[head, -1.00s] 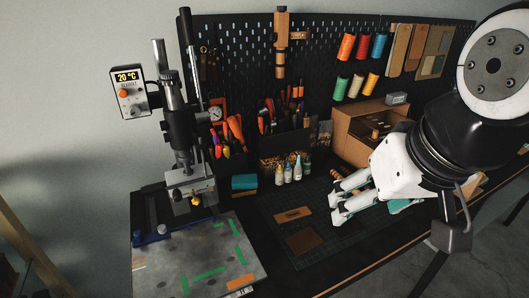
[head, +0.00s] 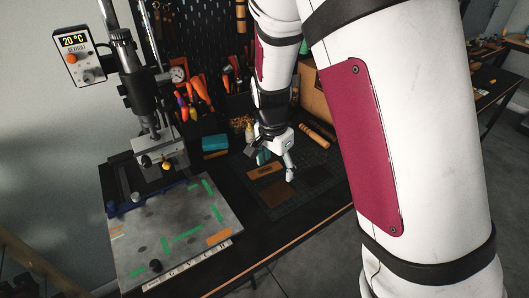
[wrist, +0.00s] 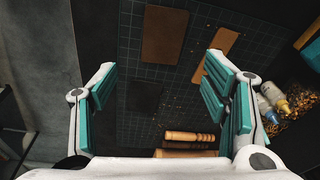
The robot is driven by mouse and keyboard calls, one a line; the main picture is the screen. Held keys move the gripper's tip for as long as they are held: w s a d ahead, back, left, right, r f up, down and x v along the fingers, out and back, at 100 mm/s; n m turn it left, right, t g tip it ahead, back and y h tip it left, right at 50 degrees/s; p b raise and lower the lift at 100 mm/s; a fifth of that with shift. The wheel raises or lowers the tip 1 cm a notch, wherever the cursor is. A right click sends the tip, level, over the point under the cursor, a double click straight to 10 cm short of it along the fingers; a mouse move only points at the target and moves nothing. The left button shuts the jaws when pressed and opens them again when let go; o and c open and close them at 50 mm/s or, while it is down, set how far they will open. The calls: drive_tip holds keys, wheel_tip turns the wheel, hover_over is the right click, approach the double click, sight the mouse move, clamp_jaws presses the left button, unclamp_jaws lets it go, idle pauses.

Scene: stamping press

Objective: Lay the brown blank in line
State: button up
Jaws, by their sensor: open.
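The brown blank (head: 277,195) lies flat on the dark cutting mat (head: 298,204), in front of a lighter tan strip (head: 266,170). In the wrist view the brown blank (wrist: 165,36) shows at the top, between and beyond my fingers, untouched. My gripper (head: 277,165) is open and empty above the mat, pointing down; in the wrist view its teal-padded fingers (wrist: 158,64) are spread wide. A darker, near-black piece (wrist: 145,97) lies on the mat below the brown blank in that view. The press plate (head: 150,235) bears green marks and an orange piece (head: 219,237).
The stamping press (head: 150,135) stands at the left, by a teal box (head: 215,144). Wooden-handled tools (wrist: 190,136) lie beside the mat. Small bottles (wrist: 272,96) stand at its edge. Tools hang on the pegboard behind. My arm covers much of the right side.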

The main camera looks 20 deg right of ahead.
drive_tip(key=m+h, duration=0.1)
hover_over(279, 194)
drive_tip(key=a, duration=0.1)
drive_tip(key=x, duration=0.3)
drive_tip(key=a+x, duration=0.1)
drive_tip(key=x, duration=0.1)
drive_tip(key=shift+f, duration=0.3)
drive_tip(key=shift+m, duration=0.3)
drive_tip(key=shift+s+a+b+x, duration=0.1)
drive_tip(key=shift+a+b+x, duration=0.1)
drive_tip(key=shift+b+x, duration=0.7)
drive_tip(key=shift+s+a+b+x, duration=0.15)
drive_tip(key=shift+a+b+x, duration=0.1)
drive_tip(key=shift+x, duration=1.15)
drive_tip(key=shift+s+a+b+x, duration=0.1)
drive_tip(key=shift+a+b+x, duration=0.1)
drive_tip(key=shift+b+x, duration=0.7)
drive_tip(key=shift+f+p, duration=0.3)
drive_tip(key=shift+f, duration=0.1)
drive_tip(key=shift+d, duration=0.1)
drive_tip(key=c, duration=0.8)
drive_tip(key=shift+s, duration=0.25)
drive_tip(key=shift+w+r, duration=0.15)
drive_tip(key=shift+r, duration=0.05)
